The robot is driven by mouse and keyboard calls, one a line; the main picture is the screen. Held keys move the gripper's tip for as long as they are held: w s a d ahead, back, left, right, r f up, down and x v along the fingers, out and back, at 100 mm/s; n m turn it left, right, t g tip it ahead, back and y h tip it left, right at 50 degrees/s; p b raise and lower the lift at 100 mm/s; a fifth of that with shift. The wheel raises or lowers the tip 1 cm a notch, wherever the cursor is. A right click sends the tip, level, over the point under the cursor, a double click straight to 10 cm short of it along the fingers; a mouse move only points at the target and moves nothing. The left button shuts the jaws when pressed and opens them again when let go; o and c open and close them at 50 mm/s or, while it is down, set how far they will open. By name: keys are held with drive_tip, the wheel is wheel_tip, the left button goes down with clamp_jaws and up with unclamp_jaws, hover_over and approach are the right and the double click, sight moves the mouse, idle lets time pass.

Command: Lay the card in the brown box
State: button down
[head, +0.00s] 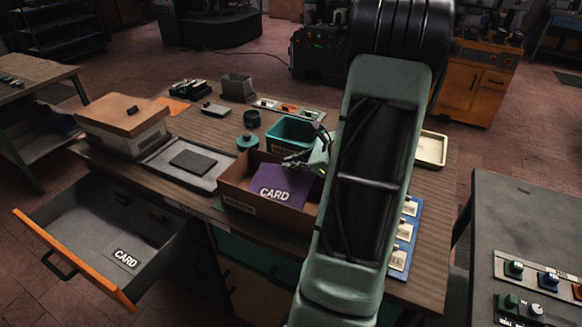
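The purple card (272,180), printed with the word CARD, shows inside the brown box (231,188) on the table. Its printed face is towards me, and its lower edge is near the box's front wall. I cannot tell whether it lies flat or leans. My gripper (292,163) is at the box's back right, by the upper edge of the card. Its fingers are small and partly hidden by my arm, so I cannot tell whether they are shut on the card. My arm hides the box's right side.
An open drawer (68,240) with an orange front and a CARD label juts out at the left. A teal bin (292,128) stands behind the box. A grey tray (160,158) holding a dark pad and a lidded box (122,143) are left. A cream tray (432,148) stands right.

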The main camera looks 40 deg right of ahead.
drive_tip(key=shift+f, duration=0.55)
drive_tip(key=shift+f, duration=0.1)
drive_tip(key=shift+f+b, duration=0.15)
drive_tip(key=shift+b, duration=0.15)
drive_tip(key=c, duration=2.4)
unclamp_jaws()
drive_tip(key=shift+r, duration=0.2)
drive_tip(key=shift+r+p, duration=0.2)
drive_tip(key=shift+p, duration=0.2)
drive_tip(key=v, duration=1.2)
drive_tip(key=shift+f+b, duration=0.2)
drive_tip(key=shift+b, duration=0.2)
